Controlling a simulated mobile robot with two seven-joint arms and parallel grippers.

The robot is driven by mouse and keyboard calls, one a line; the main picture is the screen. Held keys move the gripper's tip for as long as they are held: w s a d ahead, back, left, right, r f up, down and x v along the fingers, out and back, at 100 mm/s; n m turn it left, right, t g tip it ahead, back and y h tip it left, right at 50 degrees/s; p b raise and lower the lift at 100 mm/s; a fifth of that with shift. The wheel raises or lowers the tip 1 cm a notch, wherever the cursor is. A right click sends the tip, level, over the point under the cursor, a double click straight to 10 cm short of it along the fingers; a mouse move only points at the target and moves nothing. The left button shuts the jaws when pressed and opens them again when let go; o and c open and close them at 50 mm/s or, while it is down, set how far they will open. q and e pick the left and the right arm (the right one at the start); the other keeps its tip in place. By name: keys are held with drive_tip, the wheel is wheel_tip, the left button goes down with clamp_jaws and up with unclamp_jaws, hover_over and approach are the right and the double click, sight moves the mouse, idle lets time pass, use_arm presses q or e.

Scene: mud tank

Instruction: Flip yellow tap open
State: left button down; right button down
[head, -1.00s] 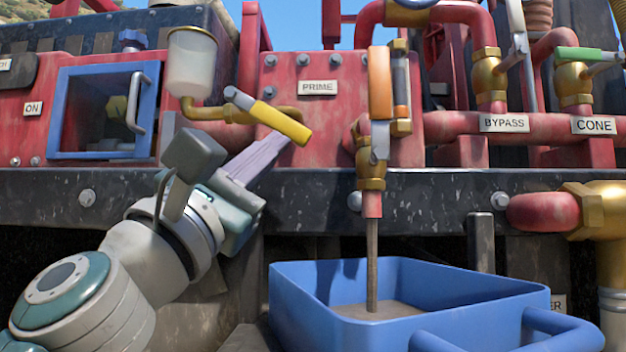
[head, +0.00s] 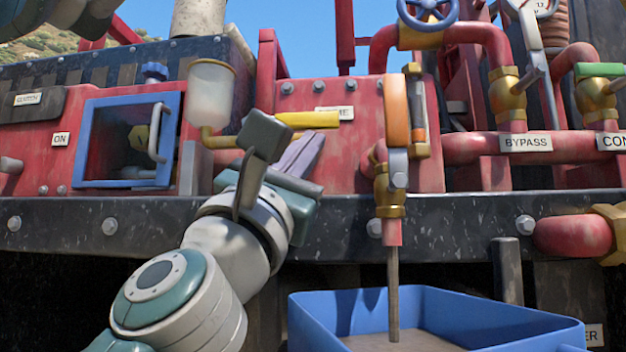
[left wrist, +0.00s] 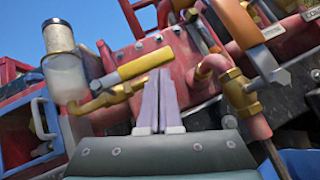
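The yellow tap handle (head: 308,119) lies nearly level in front of the PRIME plate (head: 334,113). It sits on the brass pipe below the clear cup (head: 211,92). In the left wrist view the yellow handle (left wrist: 138,66) has its grey end at the left. My left gripper (head: 312,140) has its pale purple fingers together and empty, just below the handle. My right gripper is out of view.
An orange-handled tap (head: 396,110) with a downward spout stands to the right, above a blue tub (head: 340,306). A blue-framed box (head: 87,145) is at the left. Red pipes with the BYPASS label (head: 526,142) are further right.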

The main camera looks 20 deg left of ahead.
use_arm(q)
drive_tip(key=shift+r, duration=0.15)
idle(0.3)
drive_tip(key=b+v, duration=0.4)
drive_tip(key=v, duration=0.6)
